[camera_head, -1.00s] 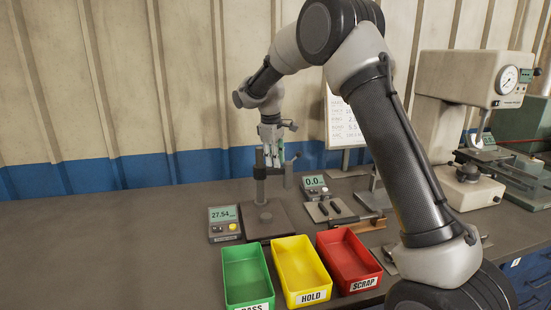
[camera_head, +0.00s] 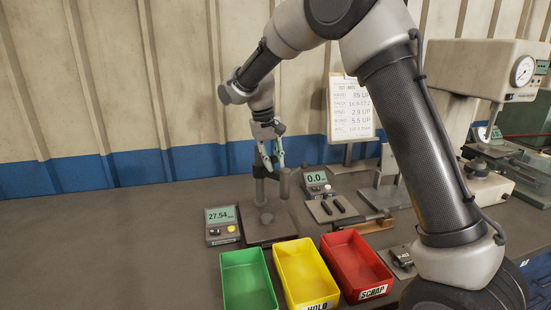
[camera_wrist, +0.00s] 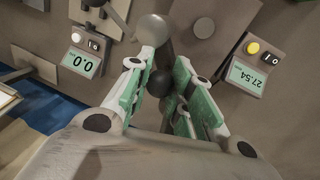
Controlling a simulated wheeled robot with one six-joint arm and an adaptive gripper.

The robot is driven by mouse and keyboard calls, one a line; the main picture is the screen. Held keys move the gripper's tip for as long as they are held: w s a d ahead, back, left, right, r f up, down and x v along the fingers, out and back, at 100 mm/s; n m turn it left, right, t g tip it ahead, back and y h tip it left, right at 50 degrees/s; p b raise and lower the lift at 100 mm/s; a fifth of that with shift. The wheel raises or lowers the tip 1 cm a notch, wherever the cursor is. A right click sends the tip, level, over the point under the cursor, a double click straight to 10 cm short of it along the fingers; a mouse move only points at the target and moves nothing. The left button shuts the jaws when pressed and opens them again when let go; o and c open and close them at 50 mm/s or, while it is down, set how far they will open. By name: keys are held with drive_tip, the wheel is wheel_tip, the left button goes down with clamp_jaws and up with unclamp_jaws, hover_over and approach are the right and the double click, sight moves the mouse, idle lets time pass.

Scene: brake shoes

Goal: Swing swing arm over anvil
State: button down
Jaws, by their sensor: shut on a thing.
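The gauge stand has a dark upright post (camera_head: 260,190) on a square brown base plate (camera_head: 284,229). A small round anvil (camera_head: 266,217) sits on the plate; it also shows in the wrist view (camera_wrist: 204,27). The grey swing arm (camera_head: 284,183) reaches right from near the post top, with a cylinder hanging at its end. In the wrist view, a grey rounded end (camera_wrist: 152,28) lies just past the fingertips. My gripper (camera_head: 270,164) is tilted at the stand's top. In the wrist view, its green-padded fingers (camera_wrist: 163,64) close around a dark ball-like part (camera_wrist: 160,83). Their exact contact is partly hidden.
A display reading 27.54 (camera_head: 222,225) stands left of the stand, another reading 0.0 (camera_head: 318,184) behind right. Green (camera_head: 248,283), yellow (camera_head: 305,275) and red (camera_head: 356,265) bins stand in front. A sign (camera_head: 352,108) stands behind. The bench's left side is clear.

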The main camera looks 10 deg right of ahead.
drive_tip(key=shift+s+a+m+g, duration=0.25)
drive_tip(key=shift+a+m, duration=0.3)
drive_tip(key=shift+m, duration=0.8)
drive_tip(key=shift+s+a+m+g, duration=0.2)
drive_tip(key=shift+a+m, duration=0.35)
drive_tip(key=shift+m, duration=0.75)
drive_tip(key=shift+s+a+m+g, duration=0.25)
drive_tip(key=shift+a+m, duration=0.3)
drive_tip(key=shift+m, duration=0.8)
drive_tip(key=c, duration=1.2)
unclamp_jaws()
drive_tip(key=shift+r, duration=0.1)
drive_tip(key=v, duration=1.1)
drive_tip(key=shift+r, duration=0.4)
drive_tip(key=shift+w, duration=0.1)
